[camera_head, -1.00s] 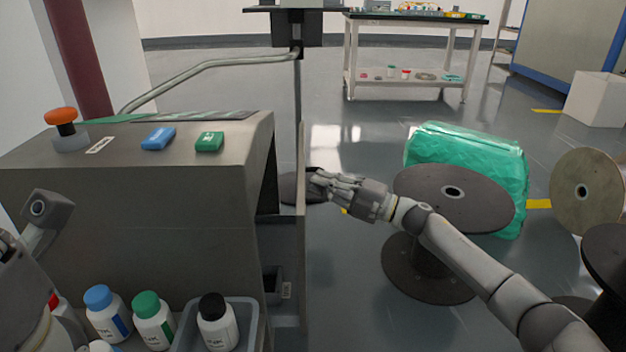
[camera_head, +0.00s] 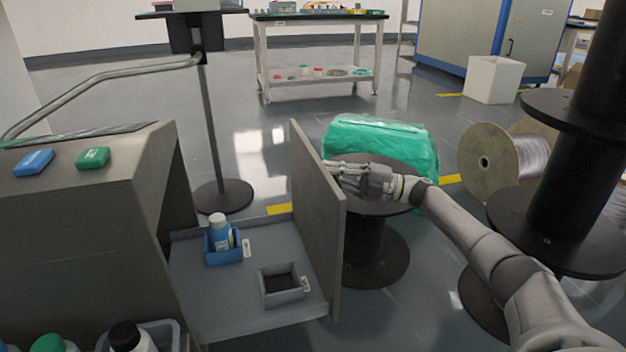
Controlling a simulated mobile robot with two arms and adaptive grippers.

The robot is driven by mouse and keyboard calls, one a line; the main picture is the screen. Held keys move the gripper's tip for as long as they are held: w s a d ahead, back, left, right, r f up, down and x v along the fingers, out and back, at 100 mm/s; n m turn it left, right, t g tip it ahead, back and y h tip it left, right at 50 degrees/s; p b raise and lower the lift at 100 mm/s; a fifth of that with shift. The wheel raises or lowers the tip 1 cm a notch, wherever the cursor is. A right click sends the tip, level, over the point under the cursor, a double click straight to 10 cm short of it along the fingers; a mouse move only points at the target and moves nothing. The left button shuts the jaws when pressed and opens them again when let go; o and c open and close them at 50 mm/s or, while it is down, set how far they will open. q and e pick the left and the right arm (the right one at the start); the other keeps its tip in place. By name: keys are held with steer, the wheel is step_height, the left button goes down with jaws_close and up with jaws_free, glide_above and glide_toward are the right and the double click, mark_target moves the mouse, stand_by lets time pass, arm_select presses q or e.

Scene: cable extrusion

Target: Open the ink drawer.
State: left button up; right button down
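The ink drawer (camera_head: 215,297) stands well out from the right side of the grey machine (camera_head: 75,235). Its tall front panel (camera_head: 322,235) is at its right end. Inside, a blue holder (camera_head: 224,256) carries a white bottle with a blue label (camera_head: 220,232). A grey holder (camera_head: 281,290) in front of it looks empty. My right gripper (camera_head: 334,168) is at the outer side of the panel, near its upper edge. Its fingertips meet the panel's outline; any handle there is hidden, and I cannot tell whether the fingers grip. My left gripper is out of view.
Ink bottles with green (camera_head: 48,343) and black (camera_head: 126,336) caps stand at the lower left. Dark spools (camera_head: 375,250) and a green wrapped bundle (camera_head: 385,142) lie beyond and beside my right arm. A thin stand (camera_head: 213,150) rises behind the drawer.

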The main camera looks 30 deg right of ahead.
steer(key=shift+s+d+f, duration=0.1)
steer(key=shift+s+d, duration=0.05)
steer(key=shift+d, duration=0.2)
steer(key=c, duration=1.8)
jaws_free()
steer(key=shift+o, duration=0.2)
steer(key=v, duration=1.2)
